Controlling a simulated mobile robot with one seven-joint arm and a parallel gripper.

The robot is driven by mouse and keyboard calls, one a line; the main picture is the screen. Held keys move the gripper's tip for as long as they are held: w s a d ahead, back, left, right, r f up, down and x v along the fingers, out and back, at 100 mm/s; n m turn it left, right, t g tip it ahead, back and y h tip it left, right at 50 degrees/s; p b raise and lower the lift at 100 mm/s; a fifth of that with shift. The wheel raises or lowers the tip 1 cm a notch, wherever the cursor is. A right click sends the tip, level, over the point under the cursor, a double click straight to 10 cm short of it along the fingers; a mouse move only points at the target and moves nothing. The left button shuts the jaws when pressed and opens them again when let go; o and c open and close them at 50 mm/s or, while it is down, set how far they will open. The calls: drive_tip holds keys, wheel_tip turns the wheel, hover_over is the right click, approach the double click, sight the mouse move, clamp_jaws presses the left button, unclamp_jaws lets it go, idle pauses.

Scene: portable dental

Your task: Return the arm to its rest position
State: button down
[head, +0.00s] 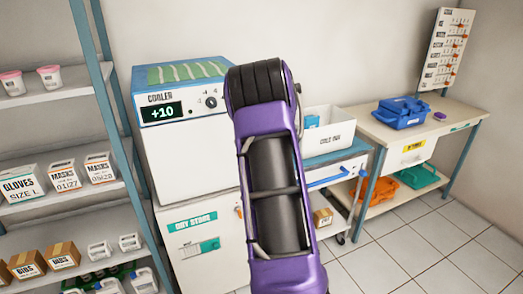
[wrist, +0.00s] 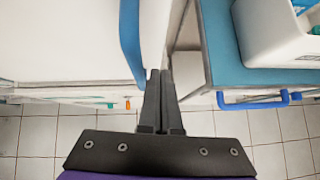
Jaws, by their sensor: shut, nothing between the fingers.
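My gripper (wrist: 160,100) shows in the wrist view with its two dark fingers together and nothing between them. It hangs over the gap between the white cooler and the blue-topped cart, with floor tiles visible below. In the head view my purple arm stands raised in front of the cooler and the cart, and the gripper itself is not visible there. The cooler (head: 180,165) reads +10 and has green strips on its top.
A white bin (head: 338,128) stands on the cart (head: 350,152). A blue case (head: 402,112) sits on the bench (head: 365,120) at the right. A shelf rack (head: 65,205) with boxes stands at the left. The tiled floor (head: 440,250) at the lower right is clear.

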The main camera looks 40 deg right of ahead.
drive_tip(key=v, duration=1)
drive_tip(key=shift+s+d+p, duration=0.25)
drive_tip(key=shift+d+p, duration=0.15)
drive_tip(key=shift+p, duration=0.05)
